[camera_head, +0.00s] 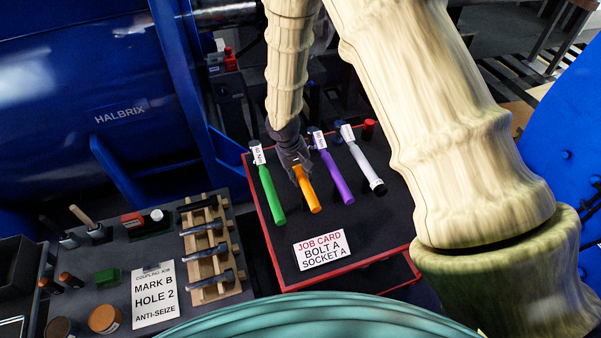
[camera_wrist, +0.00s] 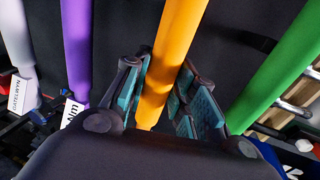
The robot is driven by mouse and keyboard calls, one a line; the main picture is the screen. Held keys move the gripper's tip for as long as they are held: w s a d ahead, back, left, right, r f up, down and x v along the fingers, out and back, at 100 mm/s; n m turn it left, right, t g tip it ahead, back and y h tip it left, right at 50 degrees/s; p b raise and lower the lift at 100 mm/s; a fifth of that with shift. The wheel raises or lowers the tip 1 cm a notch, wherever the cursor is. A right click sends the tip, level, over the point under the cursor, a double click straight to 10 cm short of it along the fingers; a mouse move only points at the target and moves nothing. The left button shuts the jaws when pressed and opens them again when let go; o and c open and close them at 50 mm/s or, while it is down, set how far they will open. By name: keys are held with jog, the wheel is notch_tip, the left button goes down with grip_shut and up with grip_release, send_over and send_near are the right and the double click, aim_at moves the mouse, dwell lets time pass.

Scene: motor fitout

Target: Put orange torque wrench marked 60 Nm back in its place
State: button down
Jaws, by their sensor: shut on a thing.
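The orange torque wrench (camera_head: 308,192) is in the row on the dark, red-edged tray (camera_head: 358,222), between the green and the purple wrench. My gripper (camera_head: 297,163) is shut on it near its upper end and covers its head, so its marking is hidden. In the wrist view the orange shaft (camera_wrist: 173,50) runs between my gripper's teal-padded fingers (camera_wrist: 160,98). I cannot tell whether the wrench touches the tray or is slightly raised.
The green wrench (camera_head: 270,193) is close on the left; the purple (camera_head: 335,178) and grey (camera_head: 361,161) wrenches are on the right. A job card (camera_head: 321,250) lies in front. A wooden rack (camera_head: 211,250) stands on the left bench. The tray's right part is clear.

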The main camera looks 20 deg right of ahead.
jog(key=shift+f, duration=0.35)
jog(key=c, duration=1.1)
grip_release()
jog(key=v, duration=1.2)
jog(key=shift+r, duration=0.1)
